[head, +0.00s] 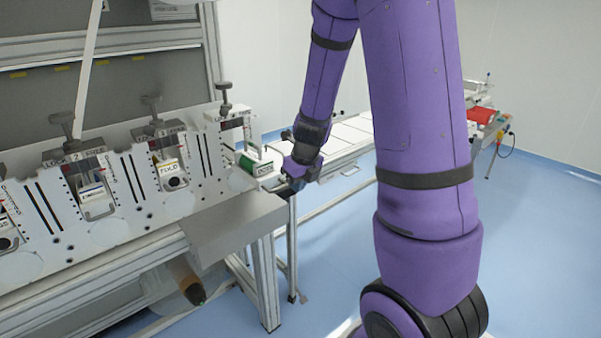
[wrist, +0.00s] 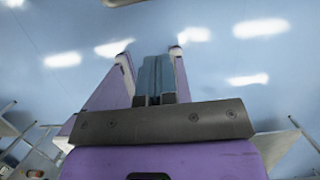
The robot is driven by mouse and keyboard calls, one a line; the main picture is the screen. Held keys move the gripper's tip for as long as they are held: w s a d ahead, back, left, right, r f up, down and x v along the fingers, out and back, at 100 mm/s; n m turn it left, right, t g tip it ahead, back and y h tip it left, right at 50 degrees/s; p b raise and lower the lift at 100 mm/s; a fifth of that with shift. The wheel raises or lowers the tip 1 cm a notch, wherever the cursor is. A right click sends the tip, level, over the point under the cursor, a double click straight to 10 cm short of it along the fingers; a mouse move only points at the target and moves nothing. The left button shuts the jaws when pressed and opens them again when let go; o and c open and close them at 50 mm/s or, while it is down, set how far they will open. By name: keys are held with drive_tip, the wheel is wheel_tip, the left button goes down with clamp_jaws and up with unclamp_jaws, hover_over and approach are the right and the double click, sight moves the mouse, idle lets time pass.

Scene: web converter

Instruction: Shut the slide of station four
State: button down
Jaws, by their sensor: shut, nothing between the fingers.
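Station four (head: 232,122) is at the right end of the grey station row in the head view, with a dark knob on a stem above it. A slide with a green block (head: 246,163) and a white-and-green label end (head: 263,169) sticks out of its front to the right. My gripper (head: 291,187) is just right of and slightly below the slide's outer end, pointing down. I cannot tell whether they touch. In the wrist view my gripper's blue-grey fingers (wrist: 155,78) are together and empty, over blue floor.
Station three (head: 168,165) and station two (head: 92,190) stand to the left, with their own slides and knobs. A grey ledge (head: 235,226) juts out below station four. A white conveyor (head: 345,135) runs behind my arm. Blue floor lies open at front right.

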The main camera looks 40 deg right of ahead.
drive_tip(key=w, duration=0.1)
drive_tip(key=w+f, duration=0.1)
drive_tip(key=w, duration=0.1)
drive_tip(key=w+f, duration=0.1)
drive_tip(key=shift+w, duration=0.15)
drive_tip(key=shift+a, duration=0.1)
drive_tip(key=w, duration=1.6)
drive_tip(key=shift+a, duration=0.25)
